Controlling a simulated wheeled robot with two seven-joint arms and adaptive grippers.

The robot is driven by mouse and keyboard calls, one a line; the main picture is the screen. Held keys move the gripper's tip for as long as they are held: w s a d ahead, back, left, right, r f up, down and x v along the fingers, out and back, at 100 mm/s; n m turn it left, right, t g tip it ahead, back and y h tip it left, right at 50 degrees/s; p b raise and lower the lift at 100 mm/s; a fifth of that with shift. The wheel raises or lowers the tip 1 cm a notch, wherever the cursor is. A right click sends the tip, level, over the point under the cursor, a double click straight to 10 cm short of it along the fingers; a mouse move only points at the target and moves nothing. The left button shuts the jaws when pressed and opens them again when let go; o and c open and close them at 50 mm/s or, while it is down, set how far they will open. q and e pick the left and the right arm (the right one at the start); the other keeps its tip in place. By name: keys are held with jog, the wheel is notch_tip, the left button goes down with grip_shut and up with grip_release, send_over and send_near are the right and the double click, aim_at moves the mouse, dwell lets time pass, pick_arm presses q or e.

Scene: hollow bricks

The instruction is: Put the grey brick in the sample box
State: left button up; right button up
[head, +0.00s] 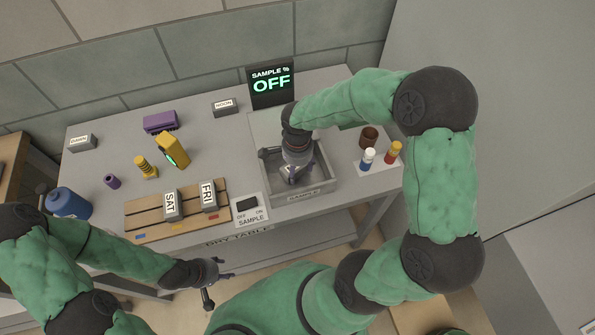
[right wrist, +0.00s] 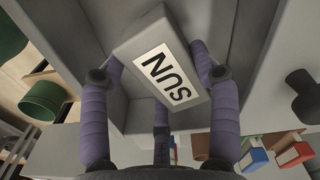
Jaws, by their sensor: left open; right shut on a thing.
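A grey brick with a white SUN label (right wrist: 168,72) is between the fingers of my right gripper (right wrist: 155,68) in the right wrist view. In the head view my right gripper (head: 293,172) is down in the open sample box (head: 322,187) and hides most of the brick. The box walls surround the brick; whether it touches the floor, I cannot tell. My left gripper (head: 213,284) is open and empty, in front of the table's front edge.
A switch panel (head: 250,208) is left of the box, and a screen reading OFF (head: 271,86) stands behind. A wooden rack (head: 150,216) holds the SAT (head: 171,204) and FRI (head: 208,196) bricks. A brown cup (head: 369,137) and two small bottles (head: 380,155) stand right.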

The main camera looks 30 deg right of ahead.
aim_at(298, 168)
jog(key=shift+f, duration=0.95)
jog(key=shift+f+b, duration=0.1)
jog(key=shift+b, duration=0.2)
jog(key=o, duration=1.4)
jog(key=shift+r+p, duration=0.25)
jog(key=shift+p, duration=0.05)
notch_tip(298, 168, up, 12)
jog(key=p, duration=0.3)
jog(key=shift+s+f, duration=0.1)
